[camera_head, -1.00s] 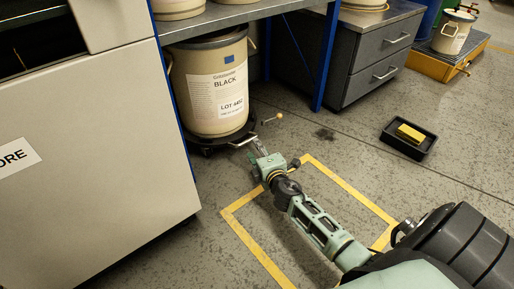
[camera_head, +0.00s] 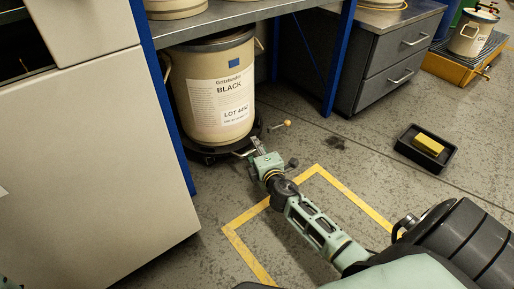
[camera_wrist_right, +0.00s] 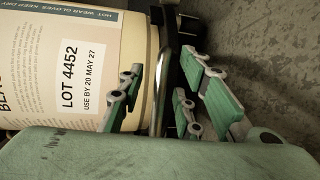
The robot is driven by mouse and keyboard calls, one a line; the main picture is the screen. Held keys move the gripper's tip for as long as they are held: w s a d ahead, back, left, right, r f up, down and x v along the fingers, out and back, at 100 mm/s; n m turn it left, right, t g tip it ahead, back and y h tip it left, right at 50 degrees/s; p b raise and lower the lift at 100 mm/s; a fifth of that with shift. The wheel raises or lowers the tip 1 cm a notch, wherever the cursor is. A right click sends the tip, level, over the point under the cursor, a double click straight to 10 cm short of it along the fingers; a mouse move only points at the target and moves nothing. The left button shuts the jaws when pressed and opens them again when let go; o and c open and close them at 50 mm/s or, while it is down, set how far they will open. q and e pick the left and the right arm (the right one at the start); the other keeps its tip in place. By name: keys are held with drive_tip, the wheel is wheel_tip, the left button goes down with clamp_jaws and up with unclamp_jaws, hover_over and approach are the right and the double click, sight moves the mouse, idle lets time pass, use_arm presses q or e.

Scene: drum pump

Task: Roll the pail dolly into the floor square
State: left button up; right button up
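The pail dolly (camera_head: 208,158) is a low black base under the bench, carrying a large cream pail (camera_head: 212,95) labelled BLACK, LOT 4452. A metal bar (camera_wrist_right: 160,80) sticks out from the dolly's front. The floor square (camera_head: 355,199) is a yellow outline in front of it; the dolly stands outside, beyond its far left side. My right gripper (camera_head: 257,149) is low at the dolly's front. In the wrist view the right gripper (camera_wrist_right: 155,103) has its fingers apart, one on each side of the bar, with visible gaps. My left gripper is not seen.
A grey cabinet (camera_head: 95,170) and a blue bench leg (camera_head: 165,100) stand close left of the pail. Another blue leg (camera_head: 338,60) and a drawer unit (camera_head: 385,60) are at right. A black tray (camera_head: 405,150) with a yellow block lies right of the square. The floor inside the square is clear, except for my arm above it.

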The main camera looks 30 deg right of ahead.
drive_tip(key=c, duration=0.8)
clamp_jaws()
drive_tip(key=shift+r, duration=0.1)
